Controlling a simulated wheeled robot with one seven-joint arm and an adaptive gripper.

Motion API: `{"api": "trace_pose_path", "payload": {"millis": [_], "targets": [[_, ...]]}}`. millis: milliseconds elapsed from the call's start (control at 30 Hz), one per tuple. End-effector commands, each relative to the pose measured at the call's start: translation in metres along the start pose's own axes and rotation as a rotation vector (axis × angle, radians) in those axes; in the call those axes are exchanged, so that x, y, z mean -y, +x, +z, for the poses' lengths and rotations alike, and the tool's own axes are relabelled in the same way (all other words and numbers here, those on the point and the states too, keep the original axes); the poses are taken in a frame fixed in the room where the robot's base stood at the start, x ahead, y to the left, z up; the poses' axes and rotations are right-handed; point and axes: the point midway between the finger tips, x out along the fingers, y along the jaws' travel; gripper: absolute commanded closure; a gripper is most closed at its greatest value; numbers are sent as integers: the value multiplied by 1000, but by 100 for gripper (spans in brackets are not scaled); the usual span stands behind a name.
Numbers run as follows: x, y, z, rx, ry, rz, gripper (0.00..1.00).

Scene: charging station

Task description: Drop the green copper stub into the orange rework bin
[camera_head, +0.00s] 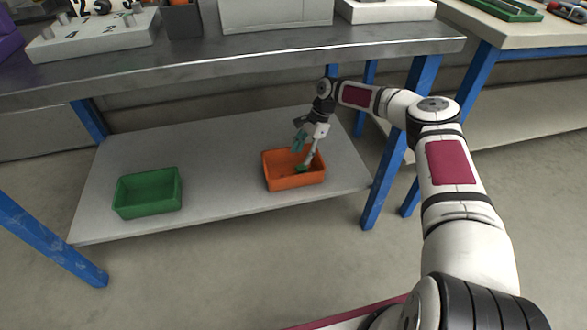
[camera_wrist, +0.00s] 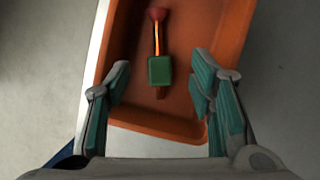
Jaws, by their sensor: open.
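The orange bin (camera_head: 293,180) stands on the low shelf under the workbench, and it fills the middle of the wrist view (camera_wrist: 222,30). The green copper stub (camera_wrist: 160,70) lies inside the bin, with a green block, a copper-coloured rod and a dull red end. In the head view a bit of green (camera_head: 302,168) shows inside the bin below the fingers. My gripper (camera_head: 307,152) is just above the bin, pointing down. In the wrist view my gripper (camera_wrist: 160,92) has its fingers wide apart on either side of the stub, not touching it.
A green bin (camera_head: 148,205) stands at the left of the lower shelf (camera_head: 225,195). The workbench top (camera_head: 250,52) lies above the shelf, with blue legs (camera_head: 400,150) near my arm. The shelf between the two bins is clear.

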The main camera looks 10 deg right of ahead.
Motion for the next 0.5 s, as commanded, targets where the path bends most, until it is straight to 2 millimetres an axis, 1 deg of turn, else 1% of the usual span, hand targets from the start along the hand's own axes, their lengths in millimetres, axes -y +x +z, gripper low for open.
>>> {"api": "trace_pose_path", "payload": {"millis": [300,400,500], "targets": [[0,-50,-1,-5,0,-2,51],[0,-61,-1,-4,1,-1,51],[0,-69,0,-3,0,-1,51]]}}
